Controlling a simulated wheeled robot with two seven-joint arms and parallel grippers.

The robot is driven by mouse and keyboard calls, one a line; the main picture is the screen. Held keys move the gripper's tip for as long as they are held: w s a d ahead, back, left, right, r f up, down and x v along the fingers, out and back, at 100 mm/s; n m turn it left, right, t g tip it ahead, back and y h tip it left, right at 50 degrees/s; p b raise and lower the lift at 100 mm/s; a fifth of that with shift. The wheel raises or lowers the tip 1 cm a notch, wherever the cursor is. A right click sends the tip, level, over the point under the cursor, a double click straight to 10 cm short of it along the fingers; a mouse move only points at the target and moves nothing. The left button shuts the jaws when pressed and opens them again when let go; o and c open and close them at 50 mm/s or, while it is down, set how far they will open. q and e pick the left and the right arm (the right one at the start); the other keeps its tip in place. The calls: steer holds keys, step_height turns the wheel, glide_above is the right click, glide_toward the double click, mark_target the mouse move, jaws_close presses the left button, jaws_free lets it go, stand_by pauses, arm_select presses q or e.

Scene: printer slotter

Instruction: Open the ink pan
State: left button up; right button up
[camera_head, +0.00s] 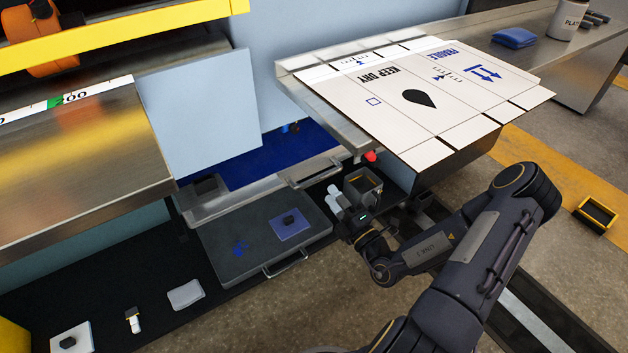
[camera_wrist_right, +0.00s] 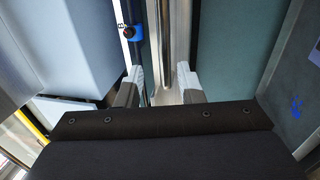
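I cannot tell for certain which part is the ink pan. A metal-edged, drawer-like part (camera_head: 235,200) with a bar handle (camera_head: 312,174) sits under the light blue panel, beside a deep blue interior. My right gripper (camera_head: 335,202) is just right of that handle, with its pale fingers pointing left toward the machine. In the right wrist view its two fingers (camera_wrist_right: 161,84) are apart, with a shiny metal bar (camera_wrist_right: 180,30) running beyond and between them. Contact cannot be made out. My left gripper is not in view.
A grey tray (camera_head: 225,250) with blue stains and a front handle lies below. A blue knob (camera_wrist_right: 133,32) is near the fingers. A flat printed cardboard sheet (camera_head: 420,90) overhangs the table above my right arm. Small items lie on the black shelf (camera_head: 150,290).

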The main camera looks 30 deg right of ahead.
mark_target(320, 176)
steer(key=shift+m+h, duration=0.4)
steer(key=b+x, duration=0.1)
steer(key=x, duration=0.4)
steer(key=b+x, duration=0.1)
steer(key=x, duration=0.1)
steer(key=shift+w+d+f+b, duration=0.2)
steer(key=shift+w+b, duration=0.15)
steer(key=shift+w, duration=0.1)
jaws_close()
